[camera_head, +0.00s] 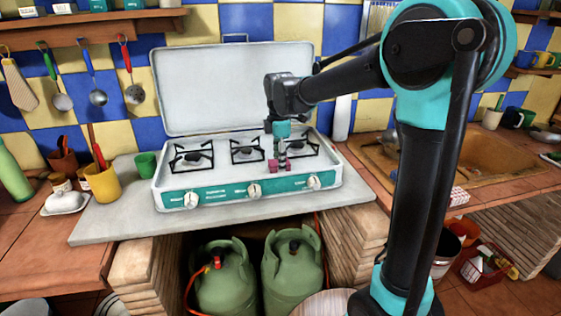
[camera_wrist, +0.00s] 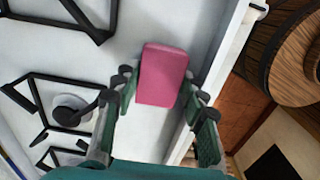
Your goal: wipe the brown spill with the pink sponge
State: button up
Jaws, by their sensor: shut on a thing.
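The pink sponge (camera_wrist: 162,75) is a small block with rounded corners between my gripper's fingertips in the wrist view. My gripper (camera_wrist: 158,88) is shut on it. In the head view, my gripper (camera_head: 281,157) points down over the right part of the white stove (camera_head: 222,178), near its front edge. Bits of the sponge (camera_head: 273,166) show there on both sides of the fingers. I cannot tell whether the sponge touches the stove top. I cannot make out the brown spill in either view; the sponge and gripper hide part of the stove surface.
Black pot supports (camera_head: 192,158) stand up from the stove, and its white lid (camera_head: 230,85) is raised behind. A green cup (camera_head: 146,165) and a yellow cup (camera_head: 103,184) stand left of the stove. The grey slab's front strip (camera_head: 240,222) is clear.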

jog(key=shift+r, duration=0.1)
jog(key=shift+r, duration=2.45)
